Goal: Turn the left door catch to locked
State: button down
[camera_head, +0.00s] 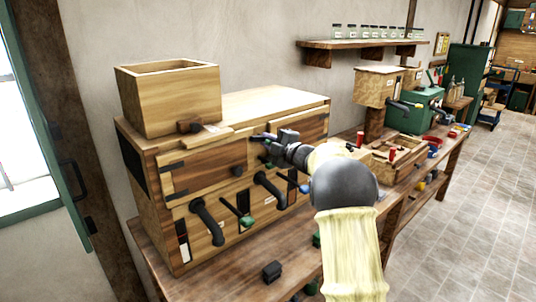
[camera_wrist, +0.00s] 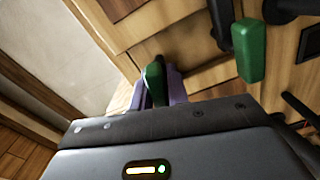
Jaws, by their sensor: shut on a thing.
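A wooden cabinet (camera_head: 240,160) on the bench has a left door (camera_head: 205,166) and a right door (camera_head: 300,126), both looking shut. My gripper (camera_head: 264,139) is at the upper front, by the right end of the left door. In the wrist view, its two purple fingers are closed around a green handle (camera_wrist: 154,82), which appears to be the left door catch. The fingers and palm hide the lower part of that handle. The catch is too small and covered in the head view to read its position.
A green-ended lever (camera_head: 247,221) and dark curved handles (camera_head: 207,222) stick out below the doors. Another green grip (camera_wrist: 247,50) is close to the right in the wrist view. An open wooden box (camera_head: 168,98) stands on top. A dark block (camera_head: 272,271) lies on the bench.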

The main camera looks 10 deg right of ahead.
jog(key=shift+f+n+b, duration=0.25)
jog(key=shift+n+b, duration=1.25)
jog(key=shift+b, duration=0.1)
jog(key=shift+a, duration=0.1)
jog(key=c, duration=1.4)
grip_release()
jog(key=shift+c, duration=0.2)
jog(key=shift+r, duration=0.1)
jog(key=shift+d, duration=0.2)
jog(key=b+v, duration=0.3)
jog(key=v, duration=1.4)
jog(key=shift+s, duration=0.25)
jog(key=shift+w, duration=0.1)
